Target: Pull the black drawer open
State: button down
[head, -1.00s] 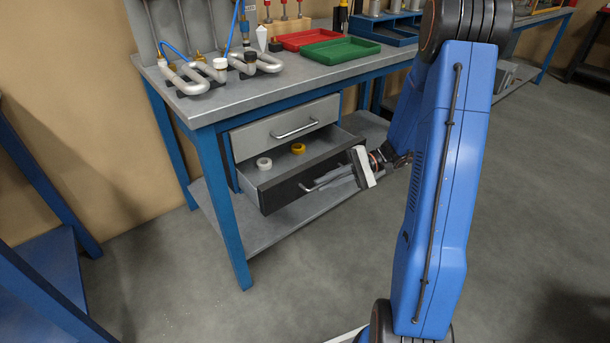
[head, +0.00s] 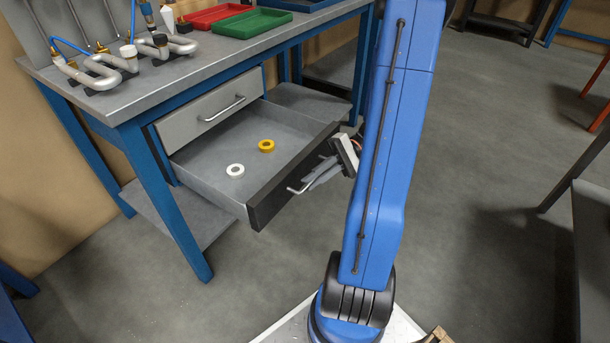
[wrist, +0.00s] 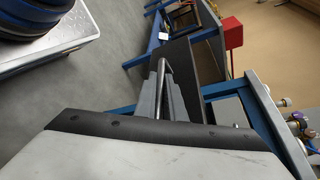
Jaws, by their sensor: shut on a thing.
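The black drawer (head: 272,196) under the workbench is pulled well out, so its grey inside shows. A white ring (head: 235,170) and a yellow ring (head: 266,146) lie in it. Its bar handle (head: 297,190) is on the black front. My gripper (head: 318,174) is at the handle and shut on it. In the wrist view, the fingers (wrist: 163,98) close around the handle bar (wrist: 163,69), with the black front (wrist: 182,80) just beside them.
A closed grey drawer (head: 211,110) with its own handle sits above. Blue bench legs stand beside the drawer. The floor (head: 470,150) right of my arm is clear.

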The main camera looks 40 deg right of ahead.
jog(key=shift+s, duration=0.1)
jog(key=shift+d, duration=0.1)
jog(key=c, duration=1.8)
grip_release()
jog(key=shift+c, duration=0.2)
jog(key=v, duration=1.7)
jog(key=shift+d, duration=0.2)
jog(key=shift+r, duration=0.1)
